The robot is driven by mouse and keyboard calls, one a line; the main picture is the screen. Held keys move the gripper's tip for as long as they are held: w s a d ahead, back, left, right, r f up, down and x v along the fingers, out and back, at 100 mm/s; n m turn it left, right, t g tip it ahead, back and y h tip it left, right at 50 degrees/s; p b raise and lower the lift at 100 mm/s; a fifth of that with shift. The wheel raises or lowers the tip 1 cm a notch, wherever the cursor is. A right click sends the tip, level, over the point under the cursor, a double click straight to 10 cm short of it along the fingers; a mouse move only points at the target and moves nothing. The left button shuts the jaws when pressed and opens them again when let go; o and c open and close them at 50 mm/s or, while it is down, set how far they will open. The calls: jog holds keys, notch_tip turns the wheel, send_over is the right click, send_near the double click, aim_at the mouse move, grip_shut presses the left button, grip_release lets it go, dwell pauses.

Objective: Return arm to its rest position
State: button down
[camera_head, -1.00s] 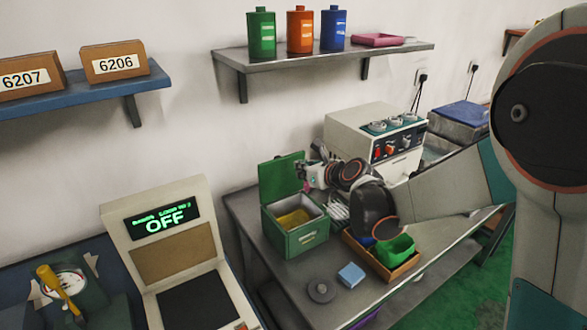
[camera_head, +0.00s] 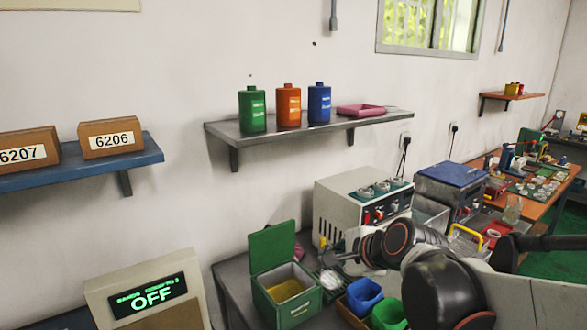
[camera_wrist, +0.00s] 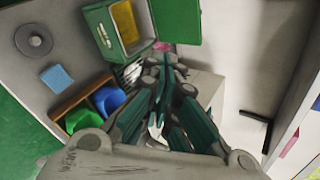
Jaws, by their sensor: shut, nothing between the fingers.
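My gripper (camera_head: 330,259) is at the end of my bent arm, just right of the open green box (camera_head: 287,308) in the head view. It also shows in the wrist view (camera_wrist: 168,70), its fingers together with nothing held. The green box has its lid up and yellow contents inside; it appears at the top of the wrist view (camera_wrist: 127,48). My arm's dark joints cover part of the table behind it.
A grey control box (camera_head: 335,205) stands behind my gripper. A blue bin (camera_head: 363,297) and a green bin (camera_head: 388,315) are in a wooden tray below my arm. A wall shelf (camera_head: 265,135) with bottles hangs above. The wall around the shelf is clear.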

jog(key=s+d+f+n+h, duration=0.1)
jog(key=s+d+n, duration=0.2)
jog(key=s+n, duration=0.2)
jog(key=s+d+f+n+g+h, duration=0.1)
jog(key=s+d+n+h, duration=0.1)
jog(key=s+d+n, duration=0.2)
jog(key=s+d+f+n+g+h, duration=0.1)
jog(key=s+d+n+h, duration=0.1)
jog(key=s+d+n, duration=0.2)
jog(key=s+n, duration=0.3)
jog(key=s, duration=0.4)
jog(key=shift+s+d+f+n, duration=0.15)
jog(key=shift+s+f+n, duration=0.1)
jog(key=shift+n, duration=0.15)
